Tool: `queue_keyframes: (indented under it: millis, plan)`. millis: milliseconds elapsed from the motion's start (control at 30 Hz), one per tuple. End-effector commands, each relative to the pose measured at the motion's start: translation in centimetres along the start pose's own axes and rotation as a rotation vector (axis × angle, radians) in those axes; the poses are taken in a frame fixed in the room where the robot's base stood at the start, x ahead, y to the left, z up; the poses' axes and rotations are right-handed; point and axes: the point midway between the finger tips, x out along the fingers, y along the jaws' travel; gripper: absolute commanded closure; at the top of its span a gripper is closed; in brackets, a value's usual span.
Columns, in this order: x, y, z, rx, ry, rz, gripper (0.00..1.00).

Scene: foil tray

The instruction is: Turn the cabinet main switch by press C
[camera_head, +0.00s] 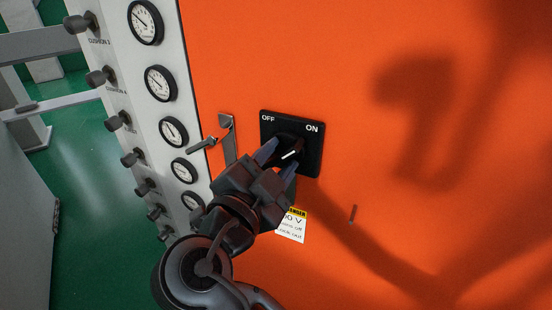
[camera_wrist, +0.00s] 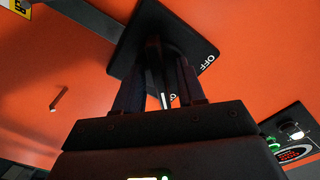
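The cabinet main switch is a black square plate (camera_head: 315,152) marked OFF at upper left and ON at upper right, on the orange cabinet face. Its dark rotary handle (camera_head: 293,150) has a white line that slants up to the right. My gripper (camera_head: 280,155) is at the handle, with one finger on each side of it. In the wrist view, the handle (camera_wrist: 156,62) shows between the two fingers of my gripper (camera_wrist: 161,72), in front of the plate (camera_wrist: 128,50). The fingers partly hide the handle. I cannot tell whether they press on it.
A metal latch handle (camera_head: 227,135) sticks out just left of the switch. A white panel (camera_head: 125,90) with gauges and knobs stands further left. A warning label (camera_head: 292,228) is below the switch. A small slot-like fitting (camera_head: 352,214) is at lower right. The orange face to the right is mostly clear.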

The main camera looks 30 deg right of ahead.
Motion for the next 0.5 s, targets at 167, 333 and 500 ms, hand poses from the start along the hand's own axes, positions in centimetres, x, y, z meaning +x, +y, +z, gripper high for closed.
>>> queue_keyframes:
  millis: [167, 333, 500]
  plan:
    - [-0.01, 0.02, 0.02, -0.001, 0.000, 0.000, 0.64]
    - [-0.02, 0.02, 0.02, -0.001, 0.000, 0.000, 0.81]
    - [-0.03, 0.03, 0.02, -0.001, 0.000, 0.000, 0.97]
